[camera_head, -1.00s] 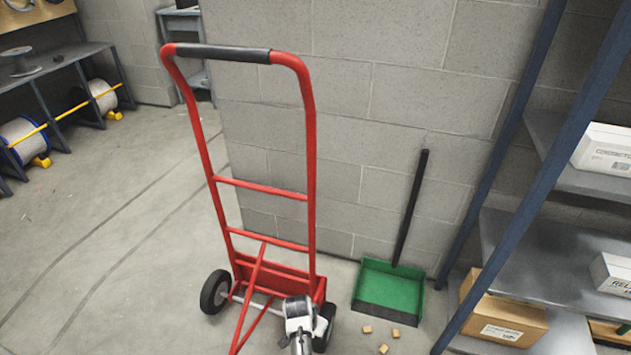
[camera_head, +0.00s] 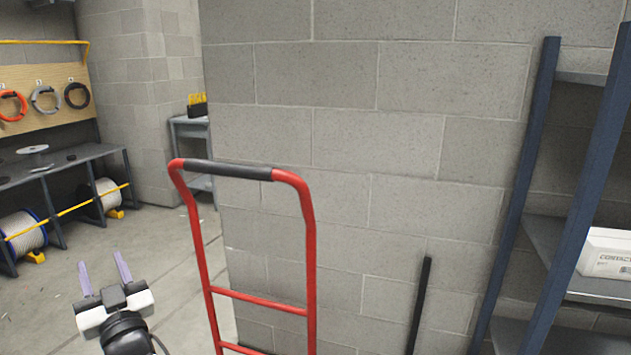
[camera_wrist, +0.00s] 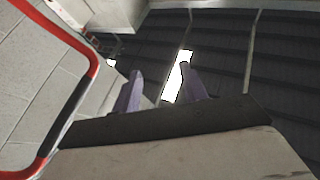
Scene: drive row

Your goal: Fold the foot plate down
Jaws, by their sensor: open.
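The red hand truck (camera_head: 311,245) stands upright in front of the block wall in the head view, with a black grip on its top bar. Its lower part and the foot plate are below the head view's edge and hidden. My gripper (camera_head: 104,270) is open and empty, raised to the left of the hand truck and apart from it. In the wrist view the two purple fingers of my gripper (camera_wrist: 160,85) are spread, with nothing between them. The hand truck's red frame (camera_wrist: 88,55) and black grip show at the left of the wrist view.
A blue-post shelf (camera_head: 535,190) with a white box (camera_head: 606,253) stands at the right. A black broom-like handle (camera_head: 419,305) leans on the wall. A bench (camera_head: 60,165) with cable spools is at the far left. Open floor lies between bench and hand truck.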

